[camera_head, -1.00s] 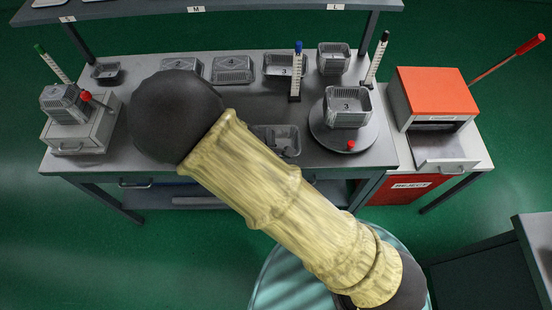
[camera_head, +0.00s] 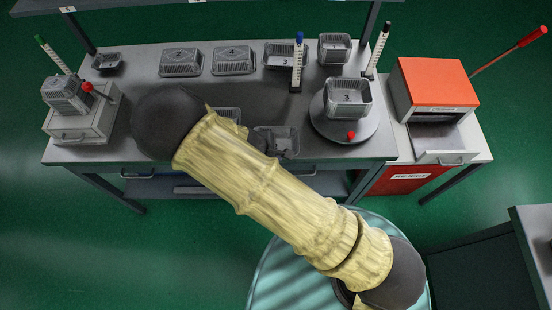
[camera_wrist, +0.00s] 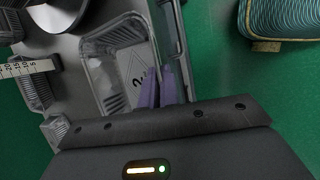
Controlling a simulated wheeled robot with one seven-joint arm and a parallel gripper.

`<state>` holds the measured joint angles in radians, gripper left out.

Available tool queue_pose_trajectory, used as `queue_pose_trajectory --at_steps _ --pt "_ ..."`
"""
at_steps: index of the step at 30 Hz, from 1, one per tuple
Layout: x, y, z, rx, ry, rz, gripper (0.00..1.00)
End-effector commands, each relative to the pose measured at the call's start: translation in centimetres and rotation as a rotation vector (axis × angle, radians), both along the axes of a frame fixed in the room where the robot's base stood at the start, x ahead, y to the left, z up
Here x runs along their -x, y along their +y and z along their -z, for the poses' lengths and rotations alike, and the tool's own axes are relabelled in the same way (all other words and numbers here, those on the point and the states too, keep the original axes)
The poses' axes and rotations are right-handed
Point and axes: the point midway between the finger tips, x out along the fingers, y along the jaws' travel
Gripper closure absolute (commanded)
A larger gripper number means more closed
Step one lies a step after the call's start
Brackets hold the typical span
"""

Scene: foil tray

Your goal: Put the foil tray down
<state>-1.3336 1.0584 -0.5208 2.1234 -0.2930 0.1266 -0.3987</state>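The foil tray (camera_head: 264,133) shows beside my arm near the table's front edge, left of the round turntable. In the wrist view the silver tray (camera_wrist: 100,75), with a dark number inside, fills the middle. My gripper (camera_wrist: 158,86) has its two purple fingers close together at the tray's right wall, shut on it. In the head view my arm hides most of the gripper. I cannot tell whether the tray's base touches the table.
Another tray (camera_head: 229,112) is partly hidden behind my arm. A turntable (camera_head: 322,126) with a stacked tray stands right. Several trays and a blue-topped ruler (camera_head: 298,62) line the back. A red-topped box (camera_head: 435,82) is far right; a scale-like box (camera_head: 80,127) is left.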

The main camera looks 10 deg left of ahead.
Motion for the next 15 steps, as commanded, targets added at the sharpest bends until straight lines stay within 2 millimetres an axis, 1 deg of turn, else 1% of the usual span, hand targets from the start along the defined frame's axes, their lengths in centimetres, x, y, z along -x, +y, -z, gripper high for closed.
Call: queue_pose_trajectory --at_steps 8,11,15 --pt "0.0 0.0 0.1 0.000 0.001 0.001 1.00" --pt "0.0 -0.1 0.8 0.002 0.001 0.001 1.00" --pt "0.0 -0.2 2.5 0.003 0.002 0.001 1.00"
